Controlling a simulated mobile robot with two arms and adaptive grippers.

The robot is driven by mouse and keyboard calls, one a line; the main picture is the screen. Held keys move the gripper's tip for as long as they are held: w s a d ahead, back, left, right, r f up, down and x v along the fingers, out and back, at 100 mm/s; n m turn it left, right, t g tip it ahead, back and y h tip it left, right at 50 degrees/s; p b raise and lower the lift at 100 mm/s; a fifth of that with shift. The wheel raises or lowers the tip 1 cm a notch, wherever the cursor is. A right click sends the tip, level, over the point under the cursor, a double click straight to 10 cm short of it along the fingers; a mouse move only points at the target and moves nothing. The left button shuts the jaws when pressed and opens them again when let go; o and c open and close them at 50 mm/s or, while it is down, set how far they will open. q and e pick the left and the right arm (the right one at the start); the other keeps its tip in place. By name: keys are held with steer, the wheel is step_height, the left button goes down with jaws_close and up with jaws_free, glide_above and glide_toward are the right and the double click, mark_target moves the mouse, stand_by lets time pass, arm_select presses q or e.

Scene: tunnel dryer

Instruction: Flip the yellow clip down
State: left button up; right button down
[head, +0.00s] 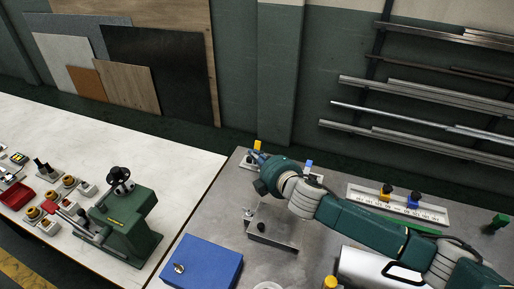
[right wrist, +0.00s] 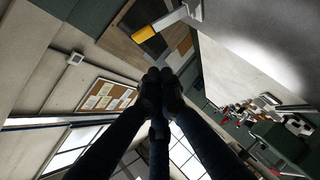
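A yellow clip (head: 257,145) stands up at the far left corner of the grey metal table (head: 203,215). In the right wrist view the yellow clip (right wrist: 145,33) sits on the end of a pale lever, just beyond my fingertips and a little left of them. My right gripper (head: 257,156) is close to the clip, on its near side. In the right wrist view its dark fingers (right wrist: 158,76) come together at the tips with nothing visible between them. The picture shows a gap between the tips and the clip. My left gripper is not in view.
A blue clip (head: 309,164) stands to the right, beyond my arm. A metal bracket (head: 273,229) and a blue box (head: 202,264) lie nearer. A white scale bar (head: 398,203) with knobs is at right. A green press (head: 126,222) stands on the white table.

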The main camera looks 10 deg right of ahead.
mark_target(257, 144)
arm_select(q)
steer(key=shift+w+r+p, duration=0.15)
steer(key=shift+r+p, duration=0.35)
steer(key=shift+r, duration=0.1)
arm_select(e)
steer(key=shift+w+d+f, duration=0.25)
steer(key=shift+w+f, duration=0.15)
steer(key=shift+w, duration=0.4)
steer(key=shift+w+d+f, duration=0.25)
steer(key=shift+w+f, duration=0.15)
steer(key=shift+w, duration=0.45)
steer(key=shift+w+d+f, duration=0.25)
steer(key=shift+w+f, duration=0.15)
steer(key=shift+w, duration=0.4)
